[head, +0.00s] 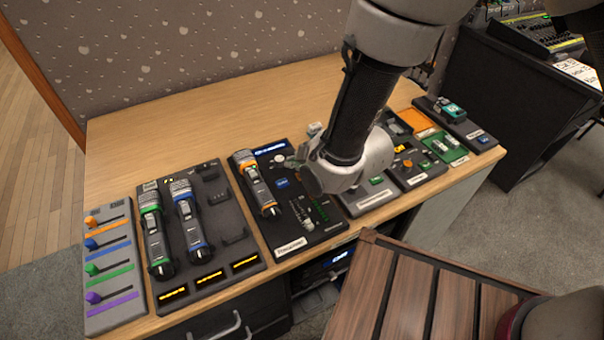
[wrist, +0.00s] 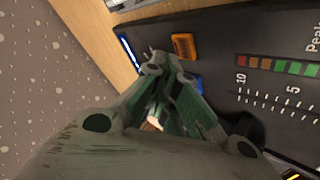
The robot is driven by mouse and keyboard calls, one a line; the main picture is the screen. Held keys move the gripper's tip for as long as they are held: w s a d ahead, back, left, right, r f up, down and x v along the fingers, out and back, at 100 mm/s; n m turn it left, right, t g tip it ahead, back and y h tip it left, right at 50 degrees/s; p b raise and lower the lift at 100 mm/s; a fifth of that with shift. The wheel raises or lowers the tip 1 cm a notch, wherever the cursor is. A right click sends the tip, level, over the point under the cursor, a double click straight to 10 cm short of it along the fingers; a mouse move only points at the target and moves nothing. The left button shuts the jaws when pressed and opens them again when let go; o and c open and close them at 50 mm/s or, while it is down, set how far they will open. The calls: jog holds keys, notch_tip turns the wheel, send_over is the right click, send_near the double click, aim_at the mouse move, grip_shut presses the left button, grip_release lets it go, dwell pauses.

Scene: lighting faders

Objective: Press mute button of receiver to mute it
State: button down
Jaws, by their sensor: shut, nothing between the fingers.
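The receiver looks to be the black panel (head: 318,232) at the middle of the desk, with a blue-lit display strip, a blue button (head: 282,183) and a handheld microphone with an orange band on its left side. In the wrist view its panel (wrist: 225,45) shows an orange button (wrist: 185,46), a blue button (wrist: 196,80) partly hidden by a finger, and a coloured level meter. I cannot read which button is mute. My gripper (head: 293,163) is shut and empty over the upper part of this panel. In the wrist view its fingertips (wrist: 168,62) appear close to both buttons; contact cannot be told.
A fader panel (head: 108,262) and a charger (head: 232,222) with green- and blue-banded microphones stand left. Several small panels, one with a green board (head: 445,147), lie right. My arm hides part of the desk. A slatted wooden surface (head: 400,300) is in front.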

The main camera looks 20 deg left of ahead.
aim_at(299, 177)
jog(key=shift+f, duration=0.15)
jog(key=shift+f, duration=0.3)
jog(key=shift+f, duration=0.3)
dwell(0.6)
dwell(0.3)
jog(key=shift+r, duration=0.75)
jog(key=shift+r, duration=0.1)
jog(key=shift+r, duration=2.4)
